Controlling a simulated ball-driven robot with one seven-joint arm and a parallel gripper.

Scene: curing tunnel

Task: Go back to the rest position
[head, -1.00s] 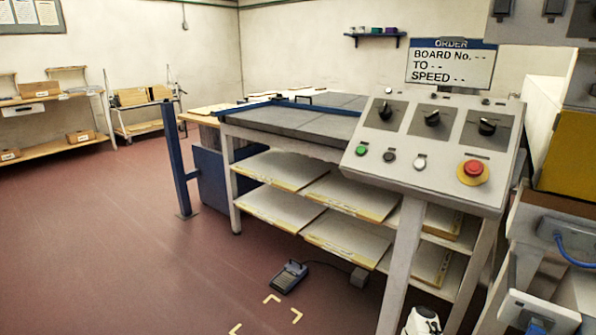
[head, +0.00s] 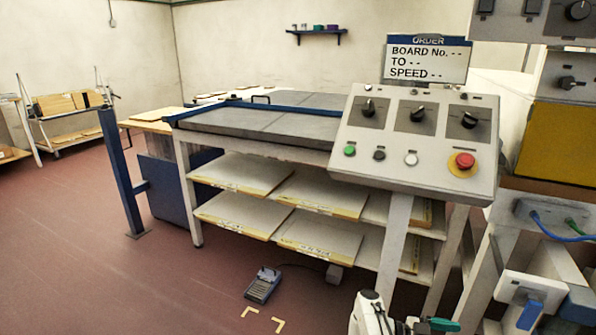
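Part of my white arm (head: 368,314) shows at the bottom edge, in front of the control desk's legs. A teal and dark part (head: 437,325) shows beside it, low in the picture. My gripper's fingertips are not in the frame, so I cannot see whether it is open or shut or holds anything. Yellow corner marks (head: 263,318) lie on the red floor at the bottom, left of my arm; they are partly cut off by the lower edge.
A sloped control desk (head: 415,140) with knobs and a red button stands close ahead. A grey table (head: 262,125) with loaded shelves stands behind it. A foot pedal (head: 263,284) lies on the floor. A blue post (head: 122,175) stands left. Equipment (head: 560,140) crowds the right. Left floor is open.

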